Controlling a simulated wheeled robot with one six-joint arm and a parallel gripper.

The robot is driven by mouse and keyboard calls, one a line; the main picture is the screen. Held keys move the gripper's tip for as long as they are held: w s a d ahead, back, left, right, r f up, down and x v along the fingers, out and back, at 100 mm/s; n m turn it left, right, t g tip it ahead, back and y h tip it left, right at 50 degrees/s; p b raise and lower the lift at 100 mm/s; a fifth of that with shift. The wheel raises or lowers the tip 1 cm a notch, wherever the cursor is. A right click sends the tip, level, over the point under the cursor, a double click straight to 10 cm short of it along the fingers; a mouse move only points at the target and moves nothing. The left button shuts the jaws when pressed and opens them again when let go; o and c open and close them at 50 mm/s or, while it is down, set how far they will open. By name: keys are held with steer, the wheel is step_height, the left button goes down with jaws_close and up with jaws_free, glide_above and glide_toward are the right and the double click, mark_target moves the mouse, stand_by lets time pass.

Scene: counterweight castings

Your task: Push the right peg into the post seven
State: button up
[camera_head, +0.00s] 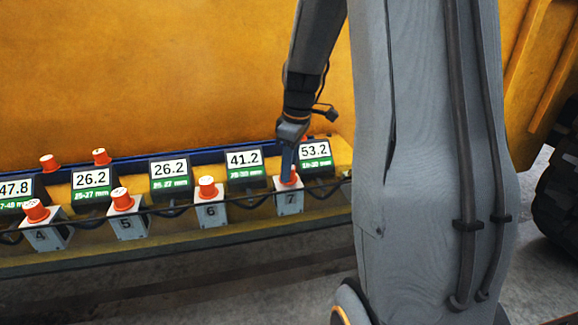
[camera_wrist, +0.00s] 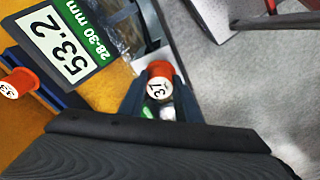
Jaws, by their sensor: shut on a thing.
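Post seven (camera_head: 289,202) is a pale block marked 7 on the yellow ledge. My gripper (camera_head: 288,165) points down over it, with its fingertips at the top of the post. An orange peg (camera_head: 290,181) shows between the fingers there. In the wrist view the orange peg (camera_wrist: 159,70) has a white end label that seems to read 37, and the fingers (camera_wrist: 155,100) are shut on it from both sides. The peg is at the post's top; how deep it sits in the post is hidden by the fingers.
Posts four (camera_head: 45,238), five (camera_head: 127,227) and six (camera_head: 211,216) hold orange pegs to the left. Displays, including 53.2 (camera_head: 315,155) and 41.2 (camera_head: 244,164), stand close behind. Another orange peg (camera_wrist: 18,80) lies near the display in the wrist view. A dark cable runs along the posts.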

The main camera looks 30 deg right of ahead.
steer(key=shift+f, duration=0.3)
steer(key=o, duration=1.2)
steer(key=shift+c, duration=0.2)
steer(key=r, duration=0.2)
steer(key=r+b, duration=0.1)
steer(key=r, duration=0.2)
steer(key=r+b, duration=0.1)
steer(key=r, duration=0.1)
steer(key=shift+s+d+r, duration=0.3)
steer(key=shift+s+r, duration=0.05)
steer(key=shift+s, duration=0.05)
